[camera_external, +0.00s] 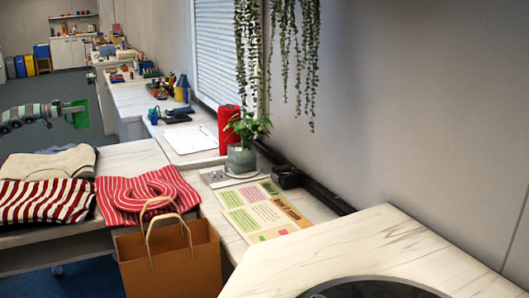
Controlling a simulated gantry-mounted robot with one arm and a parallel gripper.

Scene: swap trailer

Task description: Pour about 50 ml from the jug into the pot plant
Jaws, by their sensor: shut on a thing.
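The pot plant (242,159) stands on the narrow counter along the wall, a grey-green pot with leafy green growth above it. My gripper (63,107) is at the far left, at the end of my arm, shut on a green thing (79,116). This green thing looks upright and may be the jug, but it is too small to be sure. It is held in the air, well to the left of the pot plant. Any liquid inside it cannot be seen.
A red cylinder (229,130) stands just behind the pot plant. Trailing vines (245,55) hang above it. A printed sheet (262,210) lies in front. Folded striped cloths (45,200) and a brown paper bag (168,262) are at the lower left. Small items crowd the far counter.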

